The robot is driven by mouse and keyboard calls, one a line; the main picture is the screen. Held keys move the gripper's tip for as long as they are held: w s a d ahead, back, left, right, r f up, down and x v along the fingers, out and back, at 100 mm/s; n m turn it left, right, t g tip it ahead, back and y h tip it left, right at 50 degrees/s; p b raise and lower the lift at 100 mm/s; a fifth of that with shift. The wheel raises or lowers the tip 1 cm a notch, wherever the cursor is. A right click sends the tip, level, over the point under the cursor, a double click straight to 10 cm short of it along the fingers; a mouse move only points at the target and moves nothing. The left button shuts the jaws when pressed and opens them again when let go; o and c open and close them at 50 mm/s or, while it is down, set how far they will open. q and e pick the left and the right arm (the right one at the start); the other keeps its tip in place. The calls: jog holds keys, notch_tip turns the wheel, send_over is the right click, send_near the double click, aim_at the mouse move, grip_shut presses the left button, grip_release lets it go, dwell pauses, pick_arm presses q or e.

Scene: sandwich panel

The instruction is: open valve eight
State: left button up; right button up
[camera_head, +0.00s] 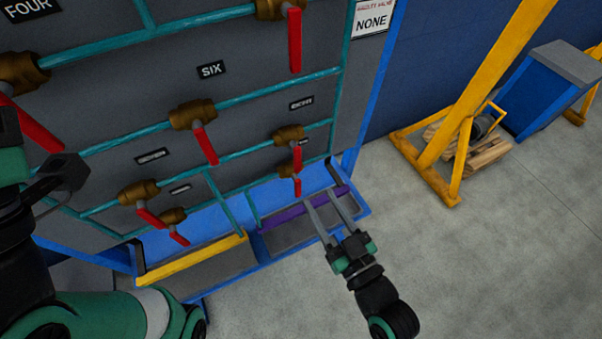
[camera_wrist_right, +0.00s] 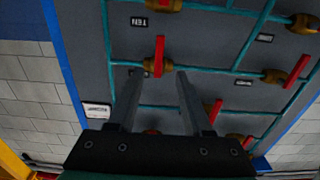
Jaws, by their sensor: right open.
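Valve eight (camera_head: 289,135) is a brass body on a teal pipe, under the small EIGHT label, at the right part of the grey panel. Its red handle (camera_head: 297,157) points down in the head view. My right gripper (camera_head: 321,199) is open and empty, below and to the right of this valve, apart from it in the head view. In the right wrist view, which shows the panel upside down, a red handle (camera_wrist_right: 160,55), likely valve eight's, lines up between the open fingers (camera_wrist_right: 160,76). My left arm shows at the left edge; its fingers are not visible.
Just below hangs another red handle (camera_head: 297,187), with the TEN label (camera_wrist_right: 138,21) in the wrist view. Valve six (camera_head: 193,114) is to the left. Blue trays with a purple edge (camera_head: 290,214) and a yellow edge (camera_head: 190,260) jut out below.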

aim_at(298, 163)
jog(key=b+x, duration=0.3)
jog(key=x, duration=0.8)
jog(key=shift+w+r, duration=0.1)
jog(key=shift+w, duration=0.05)
jog(key=shift+w+a, duration=0.15)
jog(key=shift+w, duration=0.1)
jog(key=shift+c, duration=0.2)
grip_shut()
dwell(0.6)
